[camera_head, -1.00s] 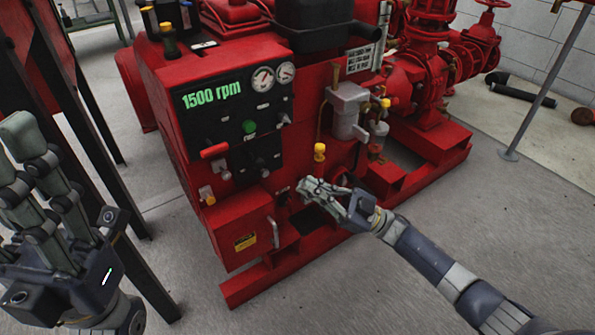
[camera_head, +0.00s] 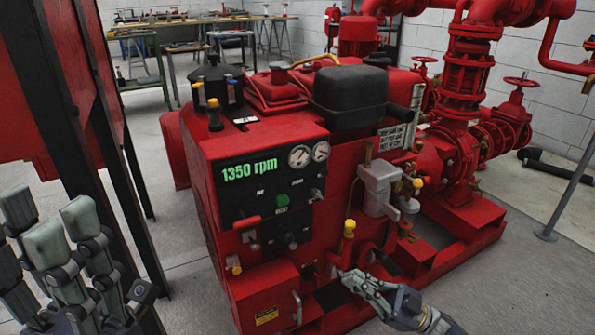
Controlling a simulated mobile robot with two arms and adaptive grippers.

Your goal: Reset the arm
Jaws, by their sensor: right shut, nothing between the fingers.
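My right gripper (camera_head: 362,285) is at the lower middle, in front of the red pumpset (camera_head: 330,215). Its fingers are together and hold nothing. It is near the lower front of the machine, close to a yellow-topped valve (camera_head: 349,228); I cannot tell whether it touches anything. My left gripper (camera_head: 60,250) is at the lower left with its fingers spread and upright, and nothing shows between them.
A red structure with dark posts (camera_head: 120,180) stands close to my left gripper. A thin grey post (camera_head: 568,190) stands at the right. Workbenches (camera_head: 185,45) are at the back. Grey floor (camera_head: 520,280) is clear at the lower right.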

